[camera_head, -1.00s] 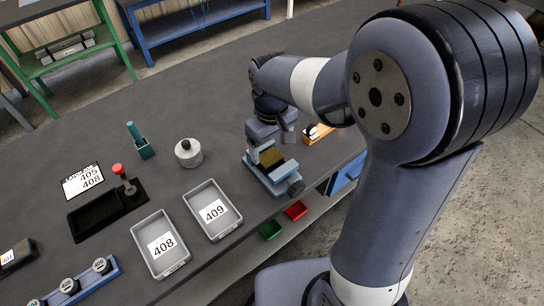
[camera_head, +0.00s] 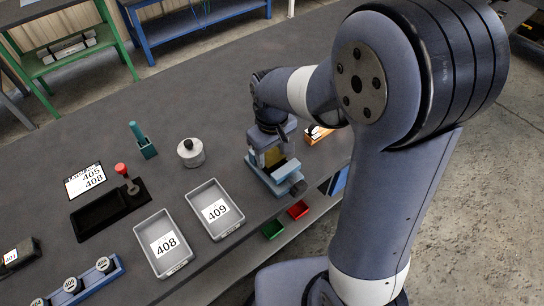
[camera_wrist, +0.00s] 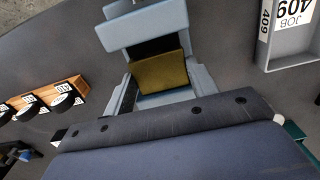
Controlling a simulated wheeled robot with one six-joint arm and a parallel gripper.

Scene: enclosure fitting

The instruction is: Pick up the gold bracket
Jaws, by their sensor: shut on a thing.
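The gold bracket (camera_head: 272,156) is between the fingers of my gripper (camera_head: 268,150), at the blue vise (camera_head: 284,178). In the wrist view the bracket (camera_wrist: 162,73) shows as a tilted gold block, with a grey-blue finger of my gripper (camera_wrist: 160,88) on either side of it. My gripper is shut on it. A dark gap shows between the bracket and the far jaw of the vise (camera_wrist: 145,22). The lower part of the bracket is hidden, so I cannot tell whether it still touches the vise.
Grey trays marked 408 (camera_head: 148,258) and 409 (camera_head: 195,222) stand left of the vise. A round metal weight (camera_head: 191,153), a teal holder (camera_head: 146,149) and a red-knobbed stamp (camera_head: 123,171) stand farther left.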

